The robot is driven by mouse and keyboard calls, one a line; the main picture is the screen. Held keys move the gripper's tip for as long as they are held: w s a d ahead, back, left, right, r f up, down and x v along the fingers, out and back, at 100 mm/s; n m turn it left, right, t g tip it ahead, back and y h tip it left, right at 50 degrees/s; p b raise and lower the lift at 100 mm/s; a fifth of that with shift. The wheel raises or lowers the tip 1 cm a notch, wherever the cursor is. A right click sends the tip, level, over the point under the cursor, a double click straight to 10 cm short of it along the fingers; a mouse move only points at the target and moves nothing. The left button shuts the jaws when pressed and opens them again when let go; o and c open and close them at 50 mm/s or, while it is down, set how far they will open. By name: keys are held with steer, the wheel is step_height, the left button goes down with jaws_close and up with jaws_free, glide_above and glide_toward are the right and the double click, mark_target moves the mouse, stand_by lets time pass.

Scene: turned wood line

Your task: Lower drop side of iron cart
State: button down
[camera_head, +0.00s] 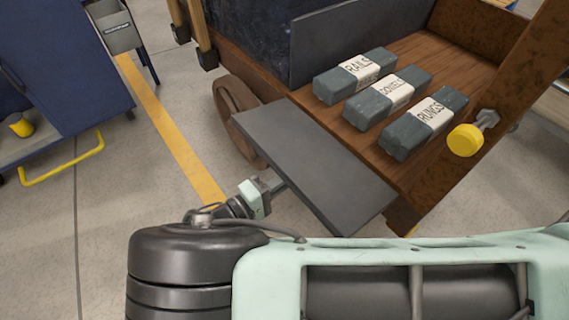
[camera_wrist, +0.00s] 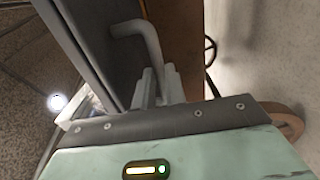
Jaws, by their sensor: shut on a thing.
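The iron cart has a brown deck (camera_head: 455,62) with rusty end posts. Its drop side (camera_head: 310,165) is a dark grey panel in the head view, swung outward from the deck's near edge; its exact angle is hard to tell. My gripper (camera_head: 274,187) is at the panel's outer left edge, partly hidden by my arm. In the wrist view my gripper's fingers (camera_wrist: 156,88) are shut at a bent grey handle (camera_wrist: 143,38) beside the dark panel (camera_wrist: 92,38).
A yellow knob (camera_head: 465,140) sticks out from the right post. A cart wheel (camera_head: 232,115) stands below left. A blue cabinet (camera_head: 60,80) is at the left.

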steer(key=shift+w+d+f+h+b, duration=0.1)
steer(key=shift+d+f+h+b, duration=0.1)
steer(key=shift+f+b, duration=0.4)
steer(key=shift+w+d+f+h+b, duration=0.1)
steer(key=shift+f+h+b, duration=0.1)
steer(key=shift+f, duration=0.65)
steer(key=c, duration=1.7)
jaws_free()
steer(key=shift+a, duration=0.1)
steer(key=shift+v, duration=8.6)
